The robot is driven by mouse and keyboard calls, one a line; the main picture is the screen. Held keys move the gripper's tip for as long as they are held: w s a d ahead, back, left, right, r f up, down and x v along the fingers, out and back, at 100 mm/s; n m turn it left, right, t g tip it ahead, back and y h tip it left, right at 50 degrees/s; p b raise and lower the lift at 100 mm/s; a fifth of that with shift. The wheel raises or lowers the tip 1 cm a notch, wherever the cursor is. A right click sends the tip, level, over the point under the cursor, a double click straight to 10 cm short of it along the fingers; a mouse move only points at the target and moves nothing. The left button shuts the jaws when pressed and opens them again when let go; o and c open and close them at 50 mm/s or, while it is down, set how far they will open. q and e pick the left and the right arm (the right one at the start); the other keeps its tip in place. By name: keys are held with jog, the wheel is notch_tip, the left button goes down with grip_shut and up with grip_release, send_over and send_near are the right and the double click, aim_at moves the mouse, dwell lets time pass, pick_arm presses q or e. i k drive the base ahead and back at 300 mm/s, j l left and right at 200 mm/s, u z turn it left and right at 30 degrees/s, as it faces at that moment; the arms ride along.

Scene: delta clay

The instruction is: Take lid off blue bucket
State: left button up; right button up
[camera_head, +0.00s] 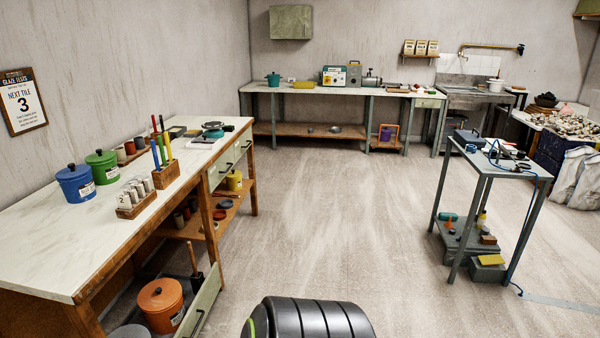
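The blue bucket (76,189) stands upright on the white-topped workbench at the left, near the wall. Its blue lid (72,170) with a small knob sits on top, and a white label shows on its side. A green lidded bucket (103,170) stands right beside it. Neither of my grippers is in view. A dark rounded part of my own body shows at the bottom middle, apart from the bench.
On the workbench (60,240), a wooden block of small pots (136,198) and a holder with coloured tools (166,176) stand right of the buckets. An orange lidded bucket (161,304) is below. A metal cart (493,163) stands at right. The middle floor is clear.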

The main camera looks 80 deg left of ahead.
aim_at(73, 170)
jog(key=j+u, duration=0.1)
jog(key=u, duration=3.55)
jog(key=i+l+u, duration=0.45)
jog(key=l, duration=0.25)
